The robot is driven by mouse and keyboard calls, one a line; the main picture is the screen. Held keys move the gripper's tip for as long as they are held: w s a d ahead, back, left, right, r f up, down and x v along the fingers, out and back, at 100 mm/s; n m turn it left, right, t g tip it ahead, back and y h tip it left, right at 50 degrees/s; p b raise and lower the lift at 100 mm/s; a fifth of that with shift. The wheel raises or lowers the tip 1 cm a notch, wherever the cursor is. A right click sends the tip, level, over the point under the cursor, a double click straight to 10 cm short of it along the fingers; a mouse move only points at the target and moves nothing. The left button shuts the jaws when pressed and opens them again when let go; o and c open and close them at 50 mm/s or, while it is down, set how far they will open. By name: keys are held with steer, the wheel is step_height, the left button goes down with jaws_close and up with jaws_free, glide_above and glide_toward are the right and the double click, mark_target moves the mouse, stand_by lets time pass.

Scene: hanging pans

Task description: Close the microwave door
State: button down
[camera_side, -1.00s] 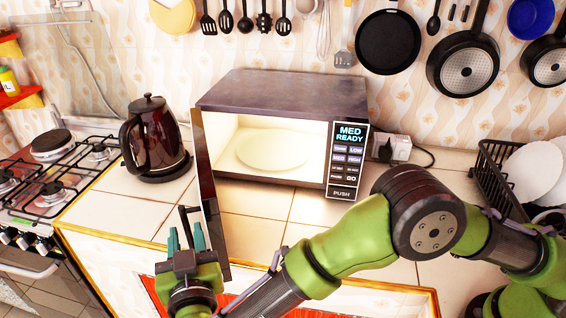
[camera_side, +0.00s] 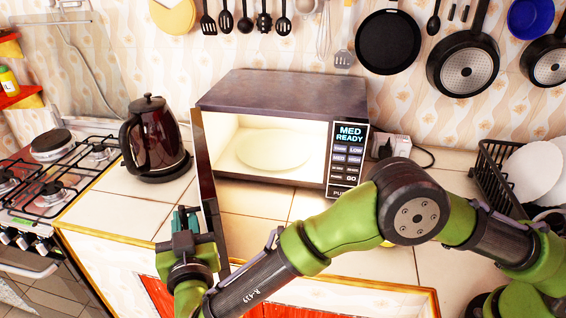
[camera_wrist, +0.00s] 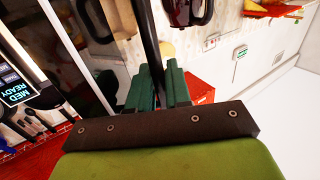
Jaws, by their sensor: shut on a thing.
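The microwave (camera_side: 280,95) stands on the tiled counter with its lit inside and glass plate (camera_side: 272,150) showing. Its door (camera_side: 205,165) is swung wide open at the left and points toward the front; it shows nearly edge-on. My gripper (camera_side: 186,217) is at the door's outer, front end. In the wrist view the two green fingers (camera_wrist: 160,88) are closed around the dark door edge (camera_wrist: 148,40), which runs up between them. The exact contact is partly hidden by the fingers. The microwave control panel (camera_wrist: 17,90) shows at the left of the wrist view.
A dark red kettle (camera_side: 155,135) stands just left of the door, and a gas stove (camera_side: 55,175) is farther left. A dish rack (camera_side: 500,170) with plates is at the right. The counter before the microwave is mostly clear; my arm crosses its front.

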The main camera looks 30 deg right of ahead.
steer(key=s+d+n+y, duration=0.3)
steer(key=d+n+y, duration=0.3)
steer(key=d, duration=0.9)
steer(key=w+d, duration=0.3)
steer(key=d, duration=0.6)
steer(key=w+d+m+y, duration=0.1)
steer(key=w+d, duration=0.3)
steer(key=d, duration=0.4)
steer(key=shift+w+d+t, duration=0.25)
steer(key=shift+d+t, duration=0.05)
steer(key=shift+d, duration=0.05)
steer(key=shift+d, duration=0.15)
steer(key=c, duration=1.3)
jaws_free()
steer(key=shift+s+d, duration=0.1)
steer(key=shift+s, duration=3.75)
